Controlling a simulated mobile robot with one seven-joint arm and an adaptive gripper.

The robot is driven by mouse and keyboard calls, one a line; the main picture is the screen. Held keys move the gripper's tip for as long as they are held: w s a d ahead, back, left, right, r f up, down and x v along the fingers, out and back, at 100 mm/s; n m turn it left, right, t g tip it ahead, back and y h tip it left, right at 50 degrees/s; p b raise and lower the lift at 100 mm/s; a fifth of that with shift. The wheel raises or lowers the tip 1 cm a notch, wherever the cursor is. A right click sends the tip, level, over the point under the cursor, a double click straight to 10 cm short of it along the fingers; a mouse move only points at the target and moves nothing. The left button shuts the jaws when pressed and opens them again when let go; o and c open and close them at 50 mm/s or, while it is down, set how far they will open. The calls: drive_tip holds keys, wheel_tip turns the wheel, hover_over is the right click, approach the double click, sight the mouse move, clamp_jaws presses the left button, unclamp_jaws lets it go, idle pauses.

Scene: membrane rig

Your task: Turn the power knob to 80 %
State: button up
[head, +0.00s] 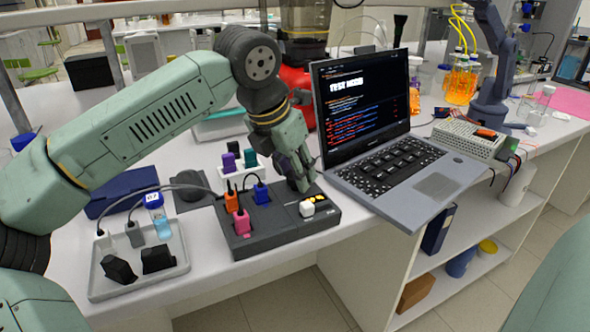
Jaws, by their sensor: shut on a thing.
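The dark grey rig box (275,238) sits near the front edge of the bench in the head view. My gripper (302,182) points down at the right rear of the box's top. Its fingers are shut on what appears to be the power knob, which they hide, so I cannot read its setting. A white block (307,209) and a small panel with yellow marks (320,197) show just in front of and beside the fingertips. Orange (240,224), pink (242,221) and blue (261,194) plugs stand in the box's left part.
An open laptop (385,160) stands close on the right of my gripper. A white rack (215,183) with purple and green plugs stands behind the box.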

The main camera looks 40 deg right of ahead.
drive_tip(key=shift+w+m+g, duration=0.1)
drive_tip(key=shift+m+g, duration=0.4)
drive_tip(key=shift+m, duration=0.7)
drive_tip(key=shift+p, duration=0.3)
drive_tip(key=o, duration=1.2)
drive_tip(key=shift+c, duration=0.2)
drive_tip(key=v, duration=1.2)
